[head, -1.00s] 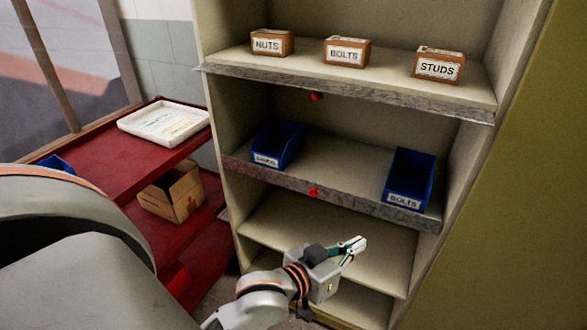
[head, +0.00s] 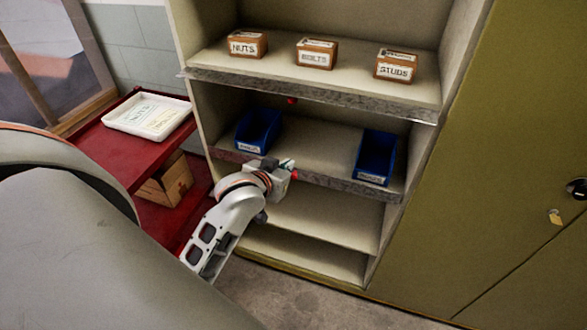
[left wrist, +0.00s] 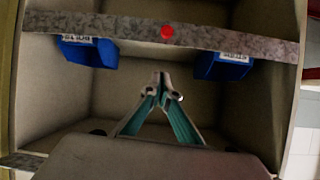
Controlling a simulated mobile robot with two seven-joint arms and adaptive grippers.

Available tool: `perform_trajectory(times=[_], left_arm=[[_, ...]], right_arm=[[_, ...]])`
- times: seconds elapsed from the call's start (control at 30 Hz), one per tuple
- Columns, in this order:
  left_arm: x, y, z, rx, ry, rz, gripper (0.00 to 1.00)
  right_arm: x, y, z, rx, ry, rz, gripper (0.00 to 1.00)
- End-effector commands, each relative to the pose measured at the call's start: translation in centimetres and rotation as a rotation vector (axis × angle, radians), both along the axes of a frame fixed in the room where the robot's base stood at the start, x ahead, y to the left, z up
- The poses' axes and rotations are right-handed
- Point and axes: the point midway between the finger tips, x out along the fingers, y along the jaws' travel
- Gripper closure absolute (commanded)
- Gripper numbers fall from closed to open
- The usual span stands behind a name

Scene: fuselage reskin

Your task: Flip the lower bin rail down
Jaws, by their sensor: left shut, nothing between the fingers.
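The lower bin rail (head: 340,185) is a grey mottled strip along the front edge of the shelf that holds two blue bins. Its red knob (head: 294,174) is partly hidden by my left gripper (head: 287,164), which is at the rail's middle. In the left wrist view, which shows the shelves upside down, the rail (left wrist: 225,43) crosses the top with the red knob (left wrist: 167,32) near its middle. There my left gripper (left wrist: 161,78) is shut and empty, its tips apart from the knob in the picture. My right gripper is not in view.
Blue bins (head: 258,130) (head: 376,157) stand behind the rail. An upper rail (head: 320,97) with a red knob (head: 292,100) below it fronts the shelf of labelled boxes (head: 317,53). A red cart (head: 110,155) stands left; a green cabinet (head: 480,150) stands right.

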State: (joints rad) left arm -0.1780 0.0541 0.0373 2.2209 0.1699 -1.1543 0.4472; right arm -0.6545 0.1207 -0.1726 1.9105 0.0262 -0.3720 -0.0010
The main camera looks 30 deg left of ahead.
Motion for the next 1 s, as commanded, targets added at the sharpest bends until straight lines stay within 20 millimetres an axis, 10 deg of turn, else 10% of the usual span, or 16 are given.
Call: perform_trajectory(times=[0.73,1.0], left_arm=[[8.8,1.7,-4.7,0.001,-0.001,-0.001,1.0],[6.3,1.5,-6.9,0.0,0.001,-0.001,1.0]], right_arm=[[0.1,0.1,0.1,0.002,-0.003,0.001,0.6],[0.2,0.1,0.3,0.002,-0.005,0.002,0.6]])
